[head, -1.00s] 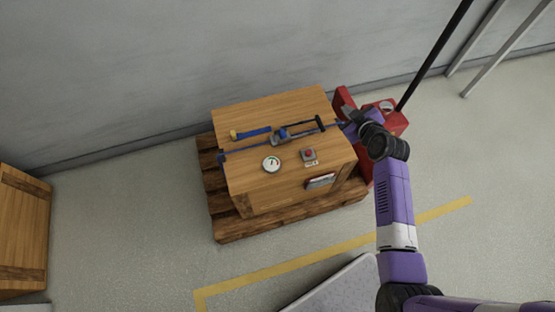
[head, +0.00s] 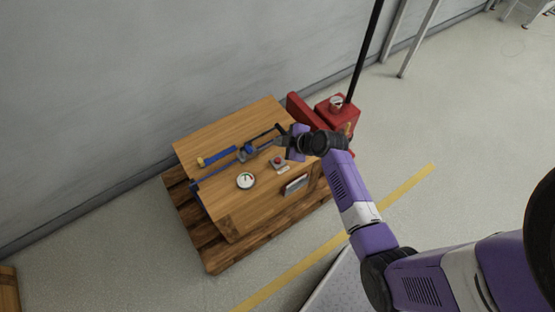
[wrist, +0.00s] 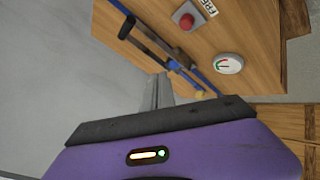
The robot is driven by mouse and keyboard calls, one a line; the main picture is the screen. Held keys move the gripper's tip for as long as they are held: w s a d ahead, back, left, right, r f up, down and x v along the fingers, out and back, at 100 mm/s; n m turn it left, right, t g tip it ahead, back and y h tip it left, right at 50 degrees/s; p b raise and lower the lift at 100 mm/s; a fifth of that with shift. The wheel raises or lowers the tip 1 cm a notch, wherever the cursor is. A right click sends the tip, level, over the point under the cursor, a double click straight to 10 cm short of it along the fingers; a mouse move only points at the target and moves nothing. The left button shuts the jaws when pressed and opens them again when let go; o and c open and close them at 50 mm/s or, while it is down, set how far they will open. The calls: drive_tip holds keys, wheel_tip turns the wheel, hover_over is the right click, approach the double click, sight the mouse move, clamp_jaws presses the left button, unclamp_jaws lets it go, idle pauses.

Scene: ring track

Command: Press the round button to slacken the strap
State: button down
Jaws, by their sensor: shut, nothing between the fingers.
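The round red button (head: 277,161) sits on a small grey base on top of the wooden crate (head: 225,213). In the wrist view the red button (wrist: 186,21) is at the top, beside a printed label. A blue strap (head: 211,177) runs across the crate top through a ratchet with a black handle (head: 263,136). The ratchet handle also shows in the wrist view (wrist: 150,45). A round dial gauge (head: 246,181) is left of the button. My gripper (head: 283,138) is shut and empty, above the crate's right part near the handle. The wrist view shows its fingers (wrist: 158,92) apart from the button.
The crate stands on a wooden pallet (head: 212,258) against the grey wall. A red machine (head: 338,118) with a black pole stands just right of it. A document holder (head: 296,185) is on the crate's front. A yellow line (head: 390,200) crosses the floor.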

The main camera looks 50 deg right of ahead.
sight(280, 162)
drive_tip(key=shift+f+b, duration=3.6)
drive_tip(key=shift+f, duration=0.8)
drive_tip(key=shift+f+b, duration=0.4)
drive_tip(key=shift+b, duration=0.1)
drive_tip(key=shift+f+b, duration=0.5)
drive_tip(key=shift+f, duration=0.05)
drive_tip(key=shift+r, duration=0.15)
drive_tip(key=shift+r+p, duration=0.7)
drive_tip(key=shift+r, duration=0.1)
drive_tip(key=shift+r+p, duration=1.95)
drive_tip(key=shift+r, duration=0.6)
